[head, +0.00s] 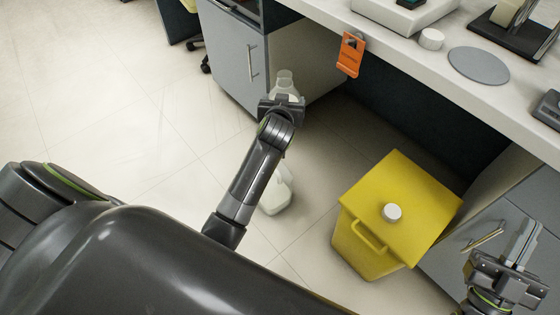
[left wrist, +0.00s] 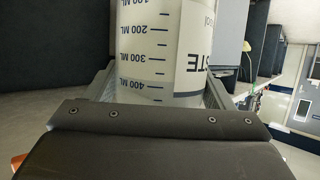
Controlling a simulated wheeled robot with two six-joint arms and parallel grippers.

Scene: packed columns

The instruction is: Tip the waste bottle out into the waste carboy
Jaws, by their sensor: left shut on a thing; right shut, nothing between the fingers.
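The waste bottle (head: 285,81) is clear to whitish, its neck toward the top of the head view. My left gripper (head: 282,101) is shut around its body, in front of the grey cabinet. In the left wrist view the bottle (left wrist: 165,50) fills the jaws, showing millilitre marks and part of a dark-lettered label. What seems to be the waste carboy (head: 277,197), a pale translucent container, stands on the floor, partly hidden behind my left arm; its opening is not clear. The bottle is apart from it. My right gripper (head: 522,247) is shut and empty at the lower right.
A yellow bin (head: 411,195) with a white cap (head: 391,212) stands right of the carboy. The bench (head: 455,75) runs along the upper right, with an orange holder (head: 349,54) on its edge. A grey cabinet (head: 233,60) stands behind the bottle. The floor at left is clear.

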